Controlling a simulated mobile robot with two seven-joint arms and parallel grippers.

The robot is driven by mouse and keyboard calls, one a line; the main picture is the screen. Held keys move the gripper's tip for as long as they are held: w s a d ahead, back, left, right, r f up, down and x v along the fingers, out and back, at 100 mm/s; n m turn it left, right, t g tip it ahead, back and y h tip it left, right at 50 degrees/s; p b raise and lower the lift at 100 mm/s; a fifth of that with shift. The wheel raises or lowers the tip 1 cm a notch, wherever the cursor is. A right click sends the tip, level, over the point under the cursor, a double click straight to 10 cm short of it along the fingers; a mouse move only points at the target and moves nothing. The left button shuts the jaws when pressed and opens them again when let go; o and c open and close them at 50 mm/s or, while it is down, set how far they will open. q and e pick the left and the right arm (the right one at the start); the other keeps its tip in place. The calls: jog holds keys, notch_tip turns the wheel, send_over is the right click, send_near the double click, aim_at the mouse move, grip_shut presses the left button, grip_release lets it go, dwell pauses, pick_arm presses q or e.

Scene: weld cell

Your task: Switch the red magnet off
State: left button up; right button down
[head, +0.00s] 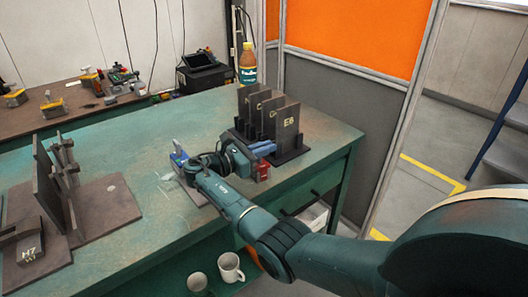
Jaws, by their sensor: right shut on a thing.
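The red magnet (262,172) is a small red block on the green table, by the front left of the rack of dark plates. Only part of it shows. My right gripper (264,150) reaches over the table from the left side of the magnet, pointing right. Its bluish fingers are shut at the red magnet, just above and behind the visible red part. The fingertips' exact contact, and the magnet's switch, cannot be made out. My left gripper is not in view.
A rack of dark upright plates (285,125) stands close behind the gripper. A small blue item (179,157) lies behind my wrist. A dark fixture (105,205) stands at left. A bottle (247,65) is at the back; a mug (230,267) sits below the table's front edge.

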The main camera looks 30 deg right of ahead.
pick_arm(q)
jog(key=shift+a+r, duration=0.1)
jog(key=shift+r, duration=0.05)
pick_arm(e)
jog(key=shift+r, duration=0.1)
jog(key=c, duration=1.5)
grip_release()
jog(key=shift+a, duration=0.1)
jog(key=shift+a, duration=0.35)
jog(key=a+b, duration=0.2)
jog(key=a, duration=0.9)
jog(key=shift+w, duration=0.2)
jog(key=shift+a+b, duration=0.3)
jog(key=shift+a, duration=0.35)
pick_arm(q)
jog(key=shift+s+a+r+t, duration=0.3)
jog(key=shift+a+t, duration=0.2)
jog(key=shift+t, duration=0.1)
